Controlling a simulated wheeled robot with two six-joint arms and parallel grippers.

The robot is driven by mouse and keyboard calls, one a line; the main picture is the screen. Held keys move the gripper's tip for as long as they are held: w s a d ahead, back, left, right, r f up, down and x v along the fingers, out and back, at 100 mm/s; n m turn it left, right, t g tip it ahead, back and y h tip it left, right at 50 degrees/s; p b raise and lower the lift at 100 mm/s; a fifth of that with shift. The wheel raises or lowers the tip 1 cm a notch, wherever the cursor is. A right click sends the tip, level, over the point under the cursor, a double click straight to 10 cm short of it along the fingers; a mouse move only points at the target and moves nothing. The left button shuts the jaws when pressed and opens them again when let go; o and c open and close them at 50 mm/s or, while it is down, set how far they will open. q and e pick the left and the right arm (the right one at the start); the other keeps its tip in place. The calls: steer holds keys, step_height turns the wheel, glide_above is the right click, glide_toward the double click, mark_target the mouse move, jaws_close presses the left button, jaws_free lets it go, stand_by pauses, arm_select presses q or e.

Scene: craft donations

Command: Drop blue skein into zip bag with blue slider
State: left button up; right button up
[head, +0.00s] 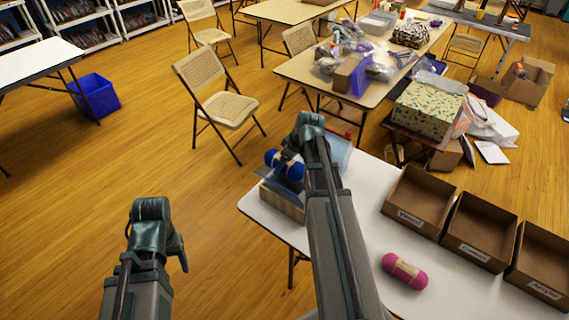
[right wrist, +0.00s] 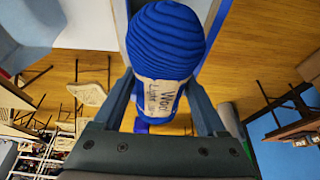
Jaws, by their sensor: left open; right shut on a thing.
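The blue skein (head: 270,157) has a pale label band. My right gripper (head: 290,157) is shut on it and holds it over the far left corner of the white table. In the right wrist view the skein (right wrist: 165,40) sits between both fingers, its label reading "Wool Light". Clear bluish plastic, seemingly a zip bag (head: 289,186), shows just below the skein at a tan box. More clear plastic (head: 340,152) with a red strip lies behind my right arm. I cannot make out a blue slider. My left gripper (head: 165,245) is open and empty, left of the table over the floor.
The white table (head: 350,180) holds a pink skein (head: 405,271) and three labelled brown boxes (head: 415,203) on the right. The tan box (head: 282,203) stands at its left edge. A folding chair (head: 220,100) and a cluttered table (head: 300,70) stand behind.

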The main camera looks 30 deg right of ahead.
steer(key=shift+f, duration=0.4)
steer(key=o, duration=1.3)
steer(key=shift+r, duration=0.15)
steer(key=p+v, duration=1.1)
steer(key=v, duration=0.1)
steer(key=shift+r, duration=0.2)
steer(key=shift+s+d+r+p, duration=0.1)
steer(key=shift+s+r+p, duration=0.2)
steer(key=shift+r+p, duration=0.4)
steer(key=shift+f, duration=0.2)
